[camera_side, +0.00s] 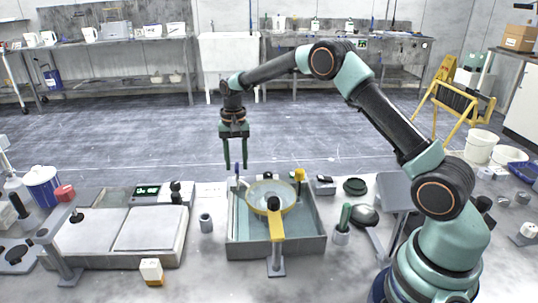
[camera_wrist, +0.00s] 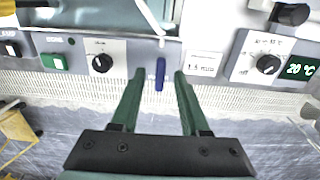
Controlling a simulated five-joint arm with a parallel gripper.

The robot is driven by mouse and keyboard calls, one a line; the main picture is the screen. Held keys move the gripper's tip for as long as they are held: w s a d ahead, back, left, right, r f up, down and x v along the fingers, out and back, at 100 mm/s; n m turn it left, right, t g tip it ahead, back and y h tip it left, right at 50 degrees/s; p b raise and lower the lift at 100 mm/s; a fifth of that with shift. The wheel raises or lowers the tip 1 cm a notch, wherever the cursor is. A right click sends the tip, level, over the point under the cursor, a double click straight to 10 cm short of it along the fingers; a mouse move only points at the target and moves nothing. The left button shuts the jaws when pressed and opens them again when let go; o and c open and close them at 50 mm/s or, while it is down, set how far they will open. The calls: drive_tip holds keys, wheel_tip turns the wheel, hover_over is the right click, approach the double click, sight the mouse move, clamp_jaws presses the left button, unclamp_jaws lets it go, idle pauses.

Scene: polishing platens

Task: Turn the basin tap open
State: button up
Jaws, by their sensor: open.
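The basin (camera_side: 317,244) is a shallow teal-grey tray on the bench in the side view, with a clear bowl in it. A small blue lever (camera_side: 237,170), which looks like the basin tap's handle, stands upright at the basin's back left. In the wrist view the blue lever (camera_wrist: 160,74) points straight down the picture on a grey panel. My gripper (camera_side: 236,166) hangs pointing down over the basin's back left corner. In the wrist view my gripper (camera_wrist: 159,73) is open, with one finger on each side of the lever and gaps on both sides. Whether the tips reach its depth is unclear.
A yellow-topped stand (camera_side: 276,228) is at the basin's front. In the wrist view a black dial (camera_wrist: 102,63) and green button (camera_wrist: 55,62) lie left of the lever, a temperature dial (camera_wrist: 268,64) right. A polishing unit (camera_side: 150,229) stands left of the basin, a green-handled tool (camera_side: 345,216) right.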

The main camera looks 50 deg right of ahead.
clamp_jaws()
drive_tip(key=n, duration=1.2)
drive_tip(key=shift+n, duration=2.2)
